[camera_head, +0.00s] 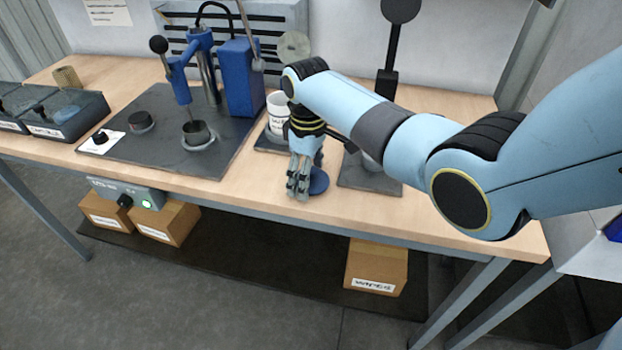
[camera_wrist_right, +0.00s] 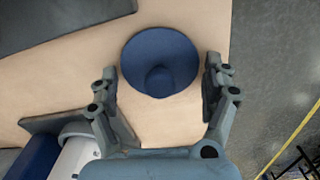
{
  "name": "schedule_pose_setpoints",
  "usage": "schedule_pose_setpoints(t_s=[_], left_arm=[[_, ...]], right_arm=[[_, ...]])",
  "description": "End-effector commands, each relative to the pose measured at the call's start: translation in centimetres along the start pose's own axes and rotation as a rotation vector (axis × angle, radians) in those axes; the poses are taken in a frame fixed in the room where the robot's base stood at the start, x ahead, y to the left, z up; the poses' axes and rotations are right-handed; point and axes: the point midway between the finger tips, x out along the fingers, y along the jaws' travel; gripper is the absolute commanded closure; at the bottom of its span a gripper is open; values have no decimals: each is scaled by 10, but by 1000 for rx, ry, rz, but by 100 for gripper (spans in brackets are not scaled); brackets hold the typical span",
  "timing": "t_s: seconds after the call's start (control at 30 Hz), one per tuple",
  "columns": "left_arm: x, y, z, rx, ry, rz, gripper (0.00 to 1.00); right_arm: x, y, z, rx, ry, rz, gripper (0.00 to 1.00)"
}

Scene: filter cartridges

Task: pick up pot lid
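The pot lid is a round blue disc with a knob (camera_wrist_right: 160,55); it lies on the wooden table near its front edge. In the head view the lid (camera_head: 319,182) shows just right of my right gripper's fingers, partly hidden by them. My right gripper (camera_head: 298,185) points down beside the lid. In the right wrist view the right gripper (camera_wrist_right: 160,88) is open, with one finger on each side of the lid. Nothing is held between the fingers. My left gripper is not in view.
A white pot (camera_head: 278,108) stands on a dark mat behind the gripper. A blue press (camera_head: 237,78) stands on a dark board to the left. Black bins (camera_head: 60,120) sit at the far left. The table's front edge (camera_head: 250,205) is close to the lid.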

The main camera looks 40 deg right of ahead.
Motion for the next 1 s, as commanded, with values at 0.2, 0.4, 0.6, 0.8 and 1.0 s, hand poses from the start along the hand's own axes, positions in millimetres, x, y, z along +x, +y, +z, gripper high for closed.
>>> schedule_pose_setpoints(t_s=[0.2, 0.4, 0.6, 0.8, 1.0], left_arm=[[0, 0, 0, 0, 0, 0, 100], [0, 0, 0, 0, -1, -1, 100], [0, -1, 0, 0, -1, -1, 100], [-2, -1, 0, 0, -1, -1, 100], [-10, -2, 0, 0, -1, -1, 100]], right_arm=[[0, 0, 0, 0, 0, 0, 45], [0, 0, 0, 0, 0, 0, 50], [-5, 0, 0, 1, 1, 1, 50], [-32, 1, -1, 0, 4, 3, 50], [-62, -20, 30, 0, 1, 2, 50]])
